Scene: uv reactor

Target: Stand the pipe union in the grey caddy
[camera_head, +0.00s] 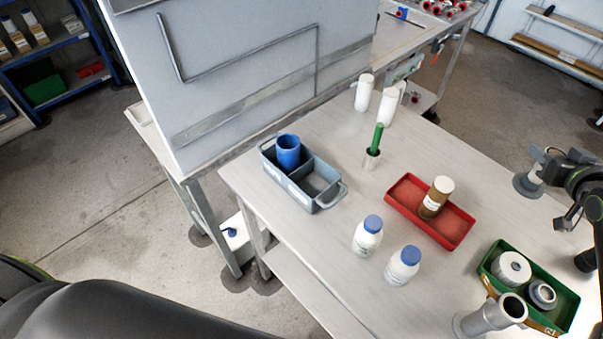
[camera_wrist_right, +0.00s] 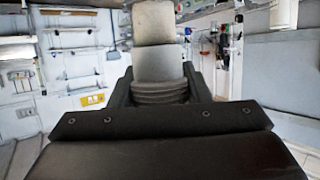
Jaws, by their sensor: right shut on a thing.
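The pipe union (camera_head: 527,183) is a grey round fitting at the right of the head view, held up over the table's right side. My right gripper (camera_head: 545,165) is shut on it. In the right wrist view the pipe union (camera_wrist_right: 158,62) shows as a stepped grey cylinder between the two dark fingers (camera_wrist_right: 160,92). The grey caddy (camera_head: 325,206) stands on the table left of centre, well apart from the gripper. Its left compartment holds a blue cup (camera_head: 288,155); its right compartment looks empty. My left gripper is out of view.
A red tray (camera_head: 457,236) with a brown, white-capped bottle (camera_head: 436,198) lies between caddy and gripper. Two blue-capped bottles (camera_head: 368,238) stand in front. A green tray (camera_head: 568,308) holds grey fittings. A green-handled tool (camera_head: 376,140) and white bottles (camera_head: 363,95) stand behind.

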